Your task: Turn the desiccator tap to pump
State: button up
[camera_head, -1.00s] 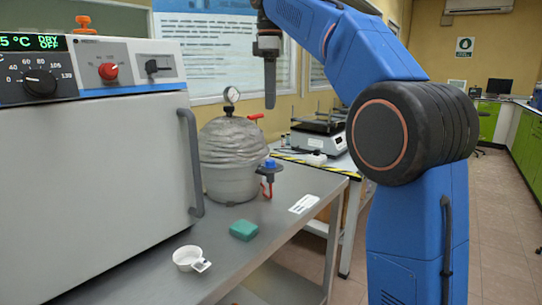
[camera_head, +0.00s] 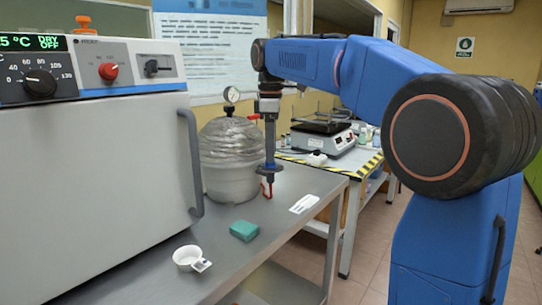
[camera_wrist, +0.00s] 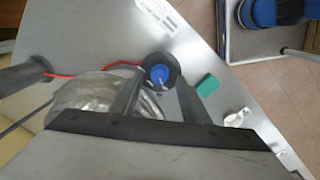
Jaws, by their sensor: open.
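The desiccator (camera_head: 230,178) is a grey vessel with a clear wrapped-looking dome and a gauge (camera_head: 231,94), standing on the metal bench. A red handle (camera_head: 254,117) shows at its upper right. Beside it, the blue tap knob (camera_wrist: 159,75) with a pale mark sits in a dark round body in the wrist view. My gripper (camera_head: 268,168) points straight down over this tap and mostly hides it in the head view. In the wrist view my open gripper (camera_wrist: 158,80) has its fingers on either side of the knob; contact cannot be told.
A large oven (camera_head: 95,180) with a vertical handle stands at the left. A green block (camera_head: 244,230), a white cup (camera_head: 187,257) and a white label (camera_head: 304,204) lie on the bench.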

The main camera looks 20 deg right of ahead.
jog(key=shift+f, duration=1.15)
jog(key=shift+c, duration=0.7)
jog(key=c, duration=0.9)
jog(key=shift+w, duration=0.1)
